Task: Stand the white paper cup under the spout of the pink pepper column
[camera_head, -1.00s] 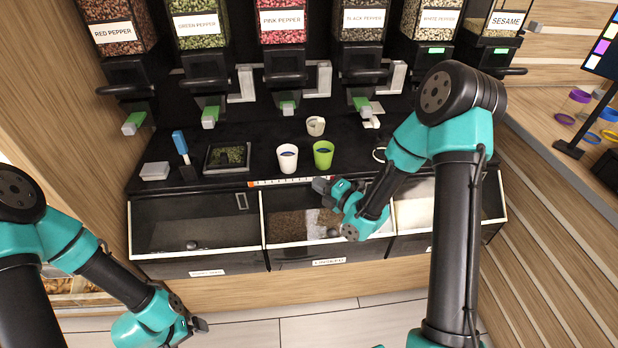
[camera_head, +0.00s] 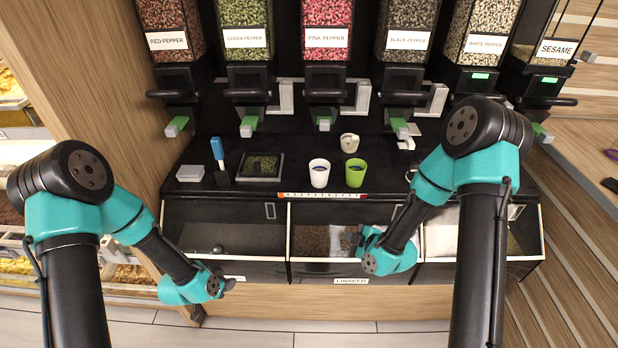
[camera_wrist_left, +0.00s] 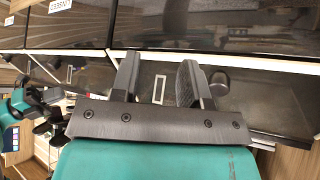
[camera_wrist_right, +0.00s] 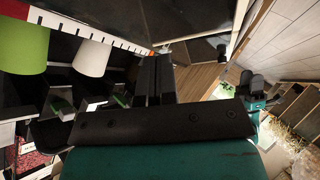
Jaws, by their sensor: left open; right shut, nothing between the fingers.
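The white paper cup (camera_head: 319,173) stands upright on the black counter, beside a green cup (camera_head: 355,174) on its right. The white cup also shows in the right wrist view (camera_wrist_right: 92,57). The pink pepper column (camera_head: 326,42) is behind it, its green-tipped spout (camera_head: 324,122) above and behind the cup; the cup stands forward of that spout. My right gripper (camera_head: 352,238) is shut and empty over the linseed bin, in front of the cups. In its wrist view its fingers (camera_wrist_right: 154,78) are together. My left gripper (camera_wrist_left: 160,80) is open and empty, low in front of the left bin.
A small beige-white cup (camera_head: 349,143) stands behind the green cup. Open bins (camera_head: 228,270) run along the counter front. Other pepper columns flank the pink one.

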